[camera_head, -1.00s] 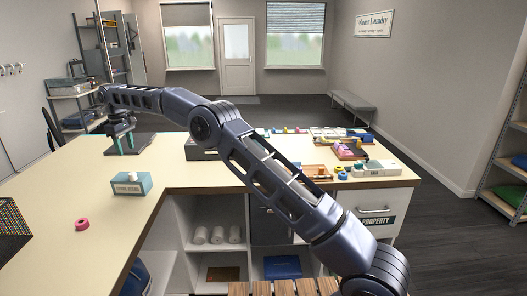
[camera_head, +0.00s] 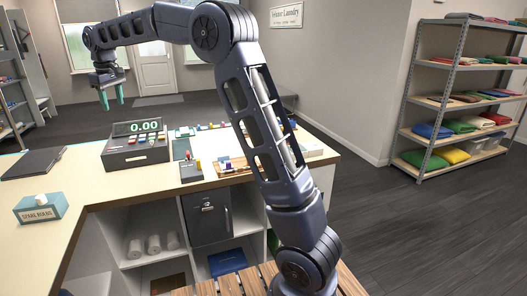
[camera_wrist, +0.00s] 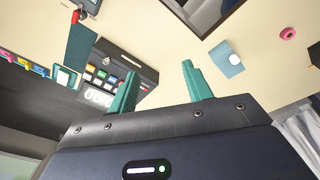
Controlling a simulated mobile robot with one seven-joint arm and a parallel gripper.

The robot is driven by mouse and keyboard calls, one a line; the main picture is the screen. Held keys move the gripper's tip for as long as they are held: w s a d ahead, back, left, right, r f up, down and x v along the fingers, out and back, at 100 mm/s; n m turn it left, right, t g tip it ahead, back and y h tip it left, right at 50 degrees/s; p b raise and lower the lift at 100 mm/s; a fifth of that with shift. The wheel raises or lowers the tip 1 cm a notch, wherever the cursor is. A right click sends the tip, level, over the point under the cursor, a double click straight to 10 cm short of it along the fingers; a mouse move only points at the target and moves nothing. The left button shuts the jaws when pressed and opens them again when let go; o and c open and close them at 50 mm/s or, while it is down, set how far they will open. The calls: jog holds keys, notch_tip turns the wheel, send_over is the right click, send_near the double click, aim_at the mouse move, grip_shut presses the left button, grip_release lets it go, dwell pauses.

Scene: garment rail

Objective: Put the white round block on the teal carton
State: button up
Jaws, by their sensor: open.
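The teal carton (camera_head: 41,209), with a lettered label on its front, stands on the counter at the left of the head view. A small white round block (camera_head: 41,198) rests on its top. In the wrist view the carton (camera_wrist: 225,62) shows from above with the white round block (camera_wrist: 234,59) on its top face. My gripper (camera_head: 112,97) is raised above the counter, behind and to the right of the carton, and well apart from it. Its two teal fingers (camera_wrist: 160,85) are spread, with nothing between them.
A cash register (camera_head: 136,148) stands on the counter right of the carton. A dark flat folder (camera_head: 32,163) lies behind the carton. A pink ring (camera_wrist: 287,33) lies on the counter. Shelves with folded garments (camera_head: 462,100) stand at the right.

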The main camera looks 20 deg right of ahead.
jog(key=s+d+r+m+t, duration=0.15)
jog(key=s+d, duration=0.35)
jog(key=d, duration=0.5)
jog(key=s+d+m, duration=0.2)
jog(key=s+d, duration=0.2)
jog(key=d, duration=0.6)
jog(key=s+d+r+m, duration=0.1)
jog(key=s+d, duration=0.4)
jog(key=d, duration=0.5)
jog(key=s+d+f+m, duration=0.2)
jog(key=s+d+f, duration=0.2)
jog(key=s, duration=0.3)
jog(key=s+d+f+m+t, duration=0.1)
jog(key=s+d+f, duration=0.4)
jog(key=s, duration=0.3)
jog(key=s+d+f+m, duration=0.2)
jog(key=s+d+f, duration=0.2)
jog(key=s+d, duration=0.3)
jog(key=shift+s+f+m+t+h, duration=0.3)
jog(key=shift+f+m+t, duration=0.05)
jog(key=shift+d, duration=0.1)
